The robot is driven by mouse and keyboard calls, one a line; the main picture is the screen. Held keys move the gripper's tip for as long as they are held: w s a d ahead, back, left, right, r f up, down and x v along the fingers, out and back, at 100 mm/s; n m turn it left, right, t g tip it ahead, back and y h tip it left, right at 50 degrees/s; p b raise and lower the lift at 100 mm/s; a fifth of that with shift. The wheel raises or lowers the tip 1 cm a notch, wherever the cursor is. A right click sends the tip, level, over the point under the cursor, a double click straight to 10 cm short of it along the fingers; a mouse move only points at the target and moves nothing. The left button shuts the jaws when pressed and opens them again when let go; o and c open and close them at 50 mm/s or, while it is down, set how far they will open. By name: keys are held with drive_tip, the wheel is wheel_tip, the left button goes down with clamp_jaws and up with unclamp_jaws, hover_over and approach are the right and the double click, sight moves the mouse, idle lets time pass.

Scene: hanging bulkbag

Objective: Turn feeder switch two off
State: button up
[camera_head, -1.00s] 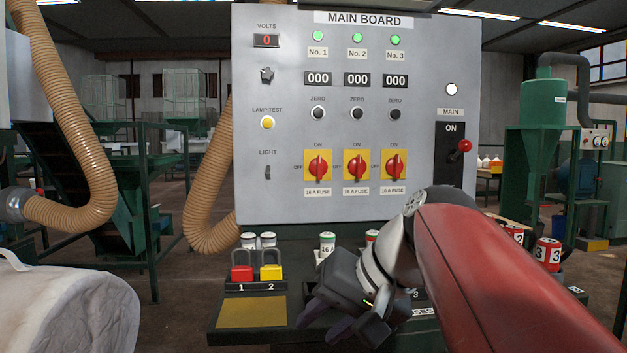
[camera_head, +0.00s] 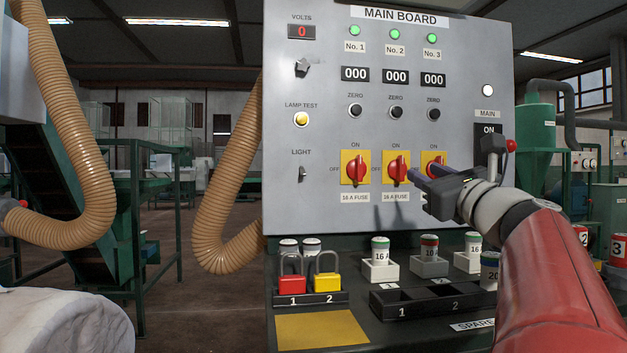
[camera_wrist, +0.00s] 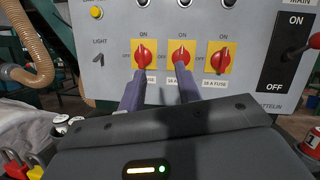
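Feeder switch two (camera_head: 396,167) is the middle red rotary knob on a yellow plate on the grey main board. Its handle stands upright, toward ON. It also shows in the wrist view (camera_wrist: 181,53). My gripper (camera_head: 417,171) is in front of the board, just right of switch two in the head view, partly covering switch three (camera_head: 432,160). In the wrist view my gripper (camera_wrist: 161,68) is open and empty. One finger ends just below switch two, the other just below switch one (camera_wrist: 144,53). I cannot tell whether a fingertip touches anything.
The main lever (camera_wrist: 312,43) stands at the right of the board. Below the board, a bench holds a red padlock (camera_head: 292,283), a yellow padlock (camera_head: 327,281) and fuses in holders. A tan hose (camera_head: 215,230) hangs left of the board.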

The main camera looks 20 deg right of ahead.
drive_tip(key=d+m+h, duration=0.3)
drive_tip(key=m, duration=0.1)
approach(403, 162)
drive_tip(key=shift+m, duration=0.3)
drive_tip(key=x, duration=0.5)
drive_tip(key=shift+p, duration=0.35)
drive_tip(key=shift+p+x, duration=0.85)
drive_tip(key=shift+x, duration=1.45)
drive_tip(key=shift+r, duration=0.1)
drive_tip(key=shift+t, duration=0.3)
clamp_jaws()
